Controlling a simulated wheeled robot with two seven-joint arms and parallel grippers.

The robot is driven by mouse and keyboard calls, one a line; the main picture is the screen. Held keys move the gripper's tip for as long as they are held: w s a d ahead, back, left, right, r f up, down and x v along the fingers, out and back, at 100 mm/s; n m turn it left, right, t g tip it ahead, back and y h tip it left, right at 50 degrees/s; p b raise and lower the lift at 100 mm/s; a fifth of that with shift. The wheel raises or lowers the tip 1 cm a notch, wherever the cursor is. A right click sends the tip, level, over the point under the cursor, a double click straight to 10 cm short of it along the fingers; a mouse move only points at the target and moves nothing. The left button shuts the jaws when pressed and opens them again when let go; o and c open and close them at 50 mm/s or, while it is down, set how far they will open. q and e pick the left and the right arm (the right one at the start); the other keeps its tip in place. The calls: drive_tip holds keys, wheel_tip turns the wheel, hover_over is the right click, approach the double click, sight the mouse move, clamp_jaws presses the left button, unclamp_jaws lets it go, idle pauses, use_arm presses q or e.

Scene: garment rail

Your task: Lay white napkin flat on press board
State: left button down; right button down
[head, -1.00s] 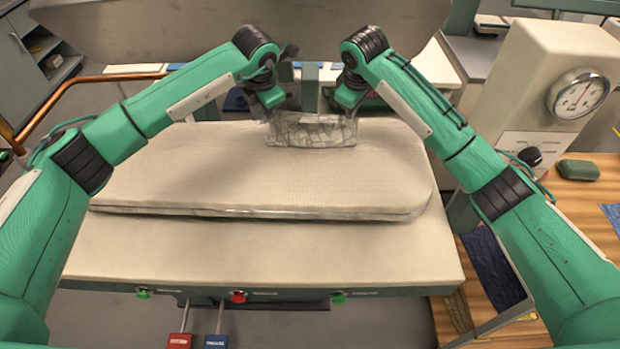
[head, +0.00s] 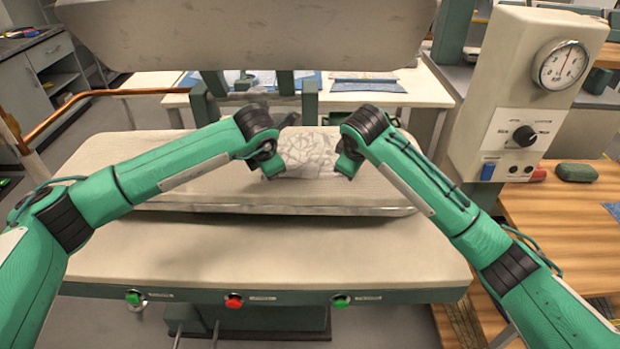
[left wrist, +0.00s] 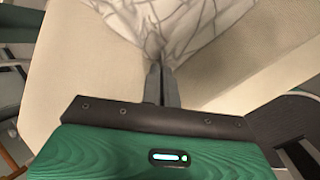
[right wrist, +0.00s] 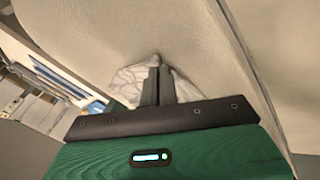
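The white napkin (head: 308,152) with grey crackle lines lies over the padded press board (head: 112,152), spread between my two grippers and away from me. My left gripper (head: 268,172) is low over the board at the napkin's near left. In the left wrist view its fingers are together on the gathered edge of the napkin (left wrist: 165,18). My right gripper (head: 345,170) is at the near right. In the right wrist view its fingers are closed, with bunched napkin (right wrist: 128,82) on both sides. The head view partly hides the fingertips behind my wrists.
The raised upper press plate (head: 245,35) hangs above the back of the board. A control box with a gauge (head: 562,65) stands at the right, beside a wooden table (head: 560,215). The front ledge (head: 250,245) with buttons is clear.

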use_arm(q)
drive_tip(key=shift+s+a+f, duration=0.2)
use_arm(e)
drive_tip(key=shift+s+d+f, duration=0.15)
drive_tip(key=shift+s+f, duration=0.05)
use_arm(q)
drive_tip(key=c, duration=1.3)
unclamp_jaws()
drive_tip(key=shift+d, duration=0.1)
use_arm(e)
drive_tip(key=c, duration=1.3)
unclamp_jaws()
use_arm(q)
drive_tip(key=shift+s, duration=0.1)
use_arm(e)
drive_tip(key=shift+s, duration=0.1)
use_arm(q)
drive_tip(key=shift+d+f, duration=0.1)
use_arm(e)
drive_tip(key=shift+f, duration=0.1)
drive_tip(key=shift+a, duration=0.2)
